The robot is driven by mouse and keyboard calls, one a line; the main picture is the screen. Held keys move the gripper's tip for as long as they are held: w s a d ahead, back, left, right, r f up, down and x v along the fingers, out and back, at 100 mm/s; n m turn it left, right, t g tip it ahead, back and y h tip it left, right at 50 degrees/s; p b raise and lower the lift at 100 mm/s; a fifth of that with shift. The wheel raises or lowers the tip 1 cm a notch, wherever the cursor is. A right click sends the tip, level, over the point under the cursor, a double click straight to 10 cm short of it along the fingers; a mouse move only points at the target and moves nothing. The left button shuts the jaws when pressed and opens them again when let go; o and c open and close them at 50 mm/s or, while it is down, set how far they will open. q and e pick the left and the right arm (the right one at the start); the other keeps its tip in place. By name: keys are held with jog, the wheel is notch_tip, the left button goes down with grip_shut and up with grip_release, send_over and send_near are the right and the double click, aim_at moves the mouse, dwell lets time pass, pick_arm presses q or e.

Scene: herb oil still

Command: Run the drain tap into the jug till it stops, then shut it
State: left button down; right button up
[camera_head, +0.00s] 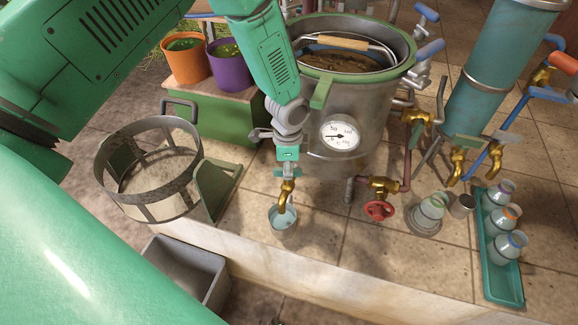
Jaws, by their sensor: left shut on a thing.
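The drain tap (286,192) is brass and sits low on the front of the steel still pot (349,168). My left gripper (287,173) reaches down in front of the pot and is shut on the tap's handle, which is mostly hidden by the fingers. I cannot tell clearly whether a stream is falling from the spout. My right gripper is not in view.
A round mesh basket (150,183) stands to the left, a grey trough (190,270) below it. A red valve wheel (378,209) is right of the jug. A teal tray (506,275) with glass flasks is further right.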

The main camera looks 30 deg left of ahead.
pick_arm(q)
jog(key=shift+w+a+m+p, duration=0.1)
jog(key=shift+m+p, duration=0.3)
jog(key=shift+m, duration=1.5)
jog(key=shift+r, duration=0.1)
jog(key=c, duration=1.6)
grip_release()
jog(key=shift+r, duration=0.45)
notch_tip(320, 180, up, 11)
jog(key=shift+f, duration=0.1)
